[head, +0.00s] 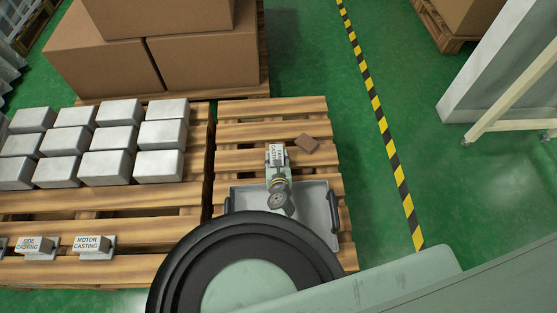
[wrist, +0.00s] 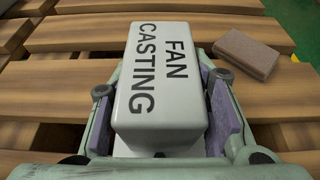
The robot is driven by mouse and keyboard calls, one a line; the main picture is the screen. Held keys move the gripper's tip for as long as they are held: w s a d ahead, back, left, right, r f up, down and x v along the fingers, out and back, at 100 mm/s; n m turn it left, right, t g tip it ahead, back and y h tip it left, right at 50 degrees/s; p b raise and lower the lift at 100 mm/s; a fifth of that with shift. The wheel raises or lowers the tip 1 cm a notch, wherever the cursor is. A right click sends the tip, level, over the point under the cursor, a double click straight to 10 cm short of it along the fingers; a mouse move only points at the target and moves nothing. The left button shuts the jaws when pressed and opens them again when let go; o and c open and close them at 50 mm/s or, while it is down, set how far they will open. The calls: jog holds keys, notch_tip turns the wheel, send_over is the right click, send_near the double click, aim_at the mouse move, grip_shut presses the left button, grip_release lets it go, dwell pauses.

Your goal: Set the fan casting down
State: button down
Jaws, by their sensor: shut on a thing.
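The fan casting (wrist: 162,85) is a light grey block with "FAN CASTING" in dark letters on top. My gripper (wrist: 163,110) is shut on it, with a finger pad against each side. In the head view the fan casting (head: 276,154) sits at the far end of my gripper (head: 277,160), over the slats of the right-hand wooden pallet (head: 235,130). I cannot tell whether its underside touches the slats.
A brown block (head: 306,143) lies on the pallet just right of the fan casting. A grey tray (head: 315,205) with dark handles is nearer me, partly hidden by my arm. Motor casting (head: 93,247) and side casting (head: 36,248) stand left. Cardboard boxes (head: 210,60) are behind.

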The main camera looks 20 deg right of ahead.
jog(key=shift+f, duration=0.15)
jog(key=c, duration=1.3)
grip_release()
jog(key=shift+f, duration=0.25)
jog(key=shift+c, duration=0.2)
jog(key=o, duration=0.5)
jog(key=shift+c, duration=0.2)
jog(key=shift+r, duration=0.2)
